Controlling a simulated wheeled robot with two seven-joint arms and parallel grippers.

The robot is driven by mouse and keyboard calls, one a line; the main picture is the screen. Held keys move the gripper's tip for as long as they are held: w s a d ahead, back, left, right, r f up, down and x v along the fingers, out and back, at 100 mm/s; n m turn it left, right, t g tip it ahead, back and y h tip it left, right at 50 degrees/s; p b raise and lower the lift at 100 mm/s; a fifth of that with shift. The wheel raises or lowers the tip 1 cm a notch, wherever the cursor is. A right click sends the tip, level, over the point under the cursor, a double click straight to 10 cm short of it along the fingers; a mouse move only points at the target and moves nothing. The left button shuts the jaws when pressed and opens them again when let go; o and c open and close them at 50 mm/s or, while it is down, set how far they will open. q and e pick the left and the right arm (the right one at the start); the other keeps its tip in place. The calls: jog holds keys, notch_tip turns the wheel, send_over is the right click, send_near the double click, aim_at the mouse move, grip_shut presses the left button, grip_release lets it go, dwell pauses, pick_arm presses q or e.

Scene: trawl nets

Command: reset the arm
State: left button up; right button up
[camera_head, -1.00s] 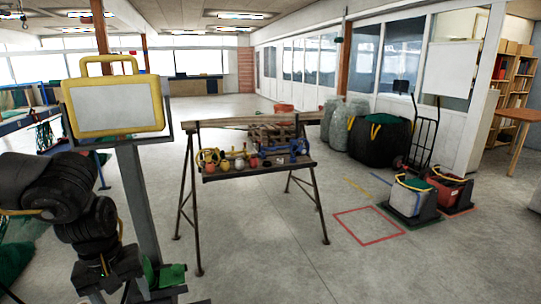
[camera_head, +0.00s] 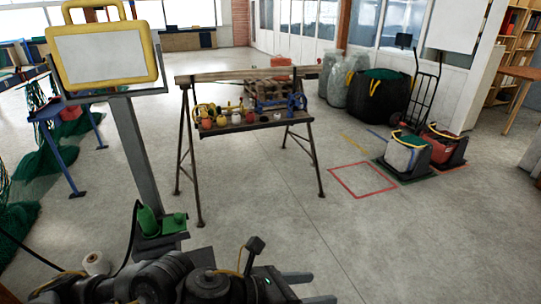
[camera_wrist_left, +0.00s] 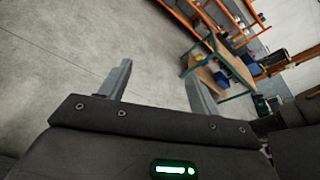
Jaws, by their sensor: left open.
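My left arm lies low along the bottom of the head view. Its gripper (camera_head: 312,288) points to the right, with two grey fingers apart and nothing between them. In the left wrist view the open gripper (camera_wrist_left: 158,88) shows its two fingers spread over bare grey floor. My right gripper is in neither view.
A sawhorse table (camera_head: 238,125) with small coloured items stands ahead. A yellow-framed screen (camera_head: 103,55) is on a grey post at left. Bags and bins (camera_head: 405,152) stand at right by a red floor square (camera_head: 362,195). A shelf (camera_wrist_left: 205,65) shows in the wrist view. The middle floor is clear.

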pick_arm(q)
jog(key=w+a+f+n+t+y, duration=0.1)
jog(key=a+f+n+t+y, duration=0.2)
jog(key=a+n, duration=0.5)
jog(key=w+a+f+n+t+y, duration=0.1)
jog(key=a+f+n+y, duration=0.3)
jog(key=n, duration=0.8)
jog(key=w+a+f+n+t+y, duration=0.15)
jog(key=a+f+n, duration=0.3)
jog(key=n, duration=0.55)
jog(key=s+a+f+n+g+y, duration=0.55)
jog(key=s+a+f+n, duration=0.7)
jog(key=s+a, duration=0.3)
notch_tip(320, 180, down, 27)
jog(key=s+n+g, duration=0.1)
jog(key=s+g, duration=0.1)
jog(key=s, duration=0.1)
jog(key=s+a+f, duration=0.3)
jog(key=s+f, duration=1.2)
jog(key=s, duration=0.1)
jog(key=shift+f+g, duration=0.15)
jog(key=shift+g, duration=0.25)
